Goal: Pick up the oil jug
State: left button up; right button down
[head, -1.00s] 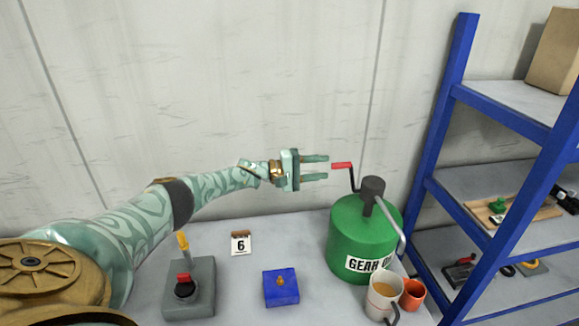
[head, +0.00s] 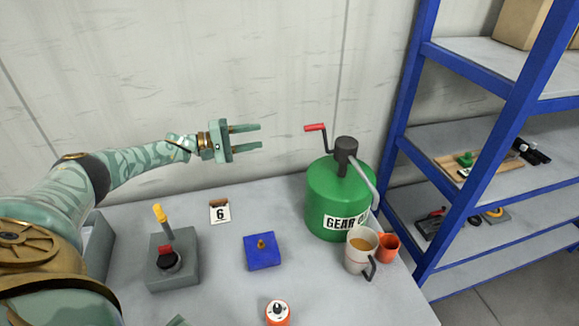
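The oil jug (head: 357,258) looks to be the cream-coloured jug with amber liquid inside and a dark handle. It stands upright on the grey bench (head: 340,298), in front of the green GEAR OIL drum (head: 327,190). My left gripper (head: 259,137) is open and empty. It is in the air to the left of the drum's crank, with its fingers pointing right, well up and left of the jug and apart from it. My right gripper cannot be made out; a small teal piece at the bottom edge is too cut off to identify.
An orange cup (head: 388,248) stands close to the jug's right. The drum has a red-handled crank (head: 316,128) and a grey spout. A blue block (head: 264,258), a grey control box (head: 172,268), a number 6 card (head: 220,213) and a blue shelf rack (head: 478,180) surround the area.

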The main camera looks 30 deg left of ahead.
aim_at(361, 244)
jog(key=k+l, duration=0.75)
jog(key=l, duration=0.25)
jog(key=k+l, duration=0.4)
jog(key=l, duration=0.1)
